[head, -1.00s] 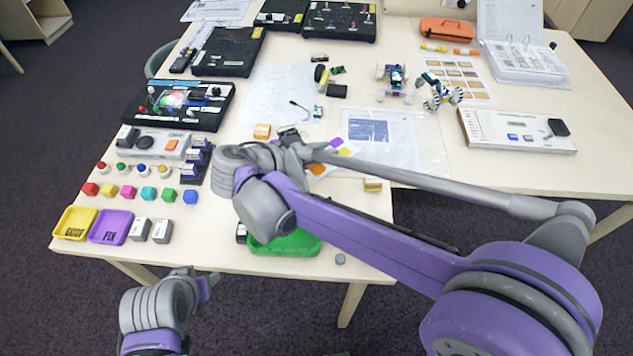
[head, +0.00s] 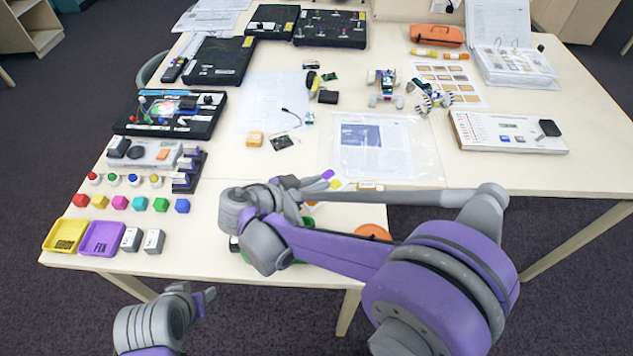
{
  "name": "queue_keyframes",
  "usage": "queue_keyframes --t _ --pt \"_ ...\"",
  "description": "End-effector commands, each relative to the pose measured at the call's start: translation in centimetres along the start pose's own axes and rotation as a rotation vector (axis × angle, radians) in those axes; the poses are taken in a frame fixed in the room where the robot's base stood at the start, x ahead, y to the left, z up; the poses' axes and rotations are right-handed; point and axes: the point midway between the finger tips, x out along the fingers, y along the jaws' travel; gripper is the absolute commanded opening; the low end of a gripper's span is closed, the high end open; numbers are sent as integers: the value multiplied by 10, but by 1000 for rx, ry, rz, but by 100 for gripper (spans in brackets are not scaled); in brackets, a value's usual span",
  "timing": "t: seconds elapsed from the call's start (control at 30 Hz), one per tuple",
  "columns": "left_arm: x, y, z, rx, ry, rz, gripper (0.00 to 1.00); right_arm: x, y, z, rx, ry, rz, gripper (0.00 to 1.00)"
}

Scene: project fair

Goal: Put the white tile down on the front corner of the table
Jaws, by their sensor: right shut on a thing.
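My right gripper (head: 290,184) is over the near part of the table (head: 205,225), seen from behind its own wrist. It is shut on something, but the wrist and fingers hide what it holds. I cannot make out the white tile in the head view. My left gripper (head: 207,297) is low at the bottom left, off the table's front edge and apart from everything; its fingers are seen too edge-on to tell open from shut. The table's front right corner is largely hidden behind my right arm; the front left corner (head: 50,261) is clear of my arms.
A yellow tray (head: 48,235), a purple tray (head: 118,237) and two grey blocks (head: 131,240) (head: 153,241) stand at the front left. Coloured blocks (head: 119,203) line up behind. An orange round thing (head: 372,231) and a green one (head: 307,221) are partly hidden by my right arm.

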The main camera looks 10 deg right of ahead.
Motion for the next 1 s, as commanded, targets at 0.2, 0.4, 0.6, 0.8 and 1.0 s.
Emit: queue_keyframes --t 0.2,0.4,0.6,0.8,1.0 --pt "5 0 6 0 -5 0 50 4 0 8 -1 0 1 0" --pt "7 0 8 0 -7 0 50 5 0 11 0 0 0 0" --pt "7 0 7 0 -7 0 50 5 0 10 0 0 0 48" --pt "7 0 7 0 -7 0 50 5 0 10 0 0 0 49" --pt "2 0 2 0 -2 0 50 2 0 3 1 1 -1 49"
